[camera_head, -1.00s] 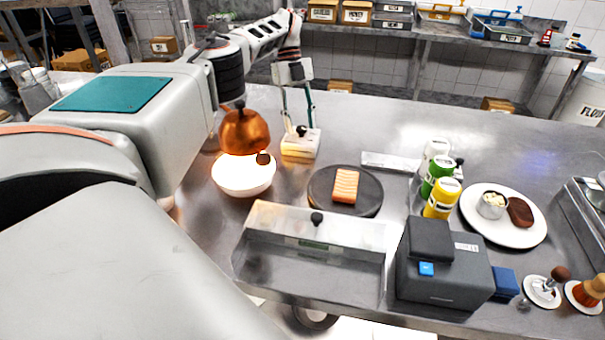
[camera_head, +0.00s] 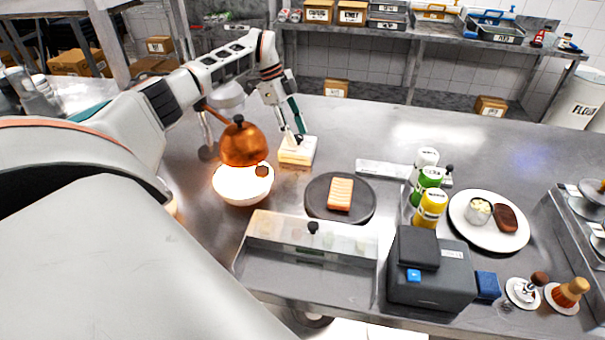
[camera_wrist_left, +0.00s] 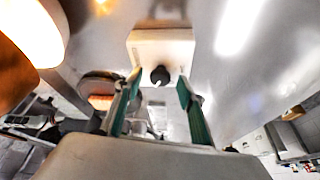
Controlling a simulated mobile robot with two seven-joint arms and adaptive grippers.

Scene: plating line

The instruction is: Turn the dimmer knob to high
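The dimmer is a cream box (camera_head: 297,153) with a black knob on top, standing on the steel table beside the heat lamp. In the left wrist view the round black knob (camera_wrist_left: 160,76) sits on the cream box (camera_wrist_left: 150,46). My left gripper (camera_head: 293,134) is right over the box, pointing down. In the left wrist view its two green-padded fingers (camera_wrist_left: 158,82) are apart on either side of the knob, with a gap visible on each side. In the head view the fingers partly hide the knob. My right gripper is not in view.
A dark round board (camera_head: 318,208) with a salmon piece (camera_head: 340,193) lies in front to the right. A clear bin (camera_head: 300,280) is nearer me. Table behind the box is clear.

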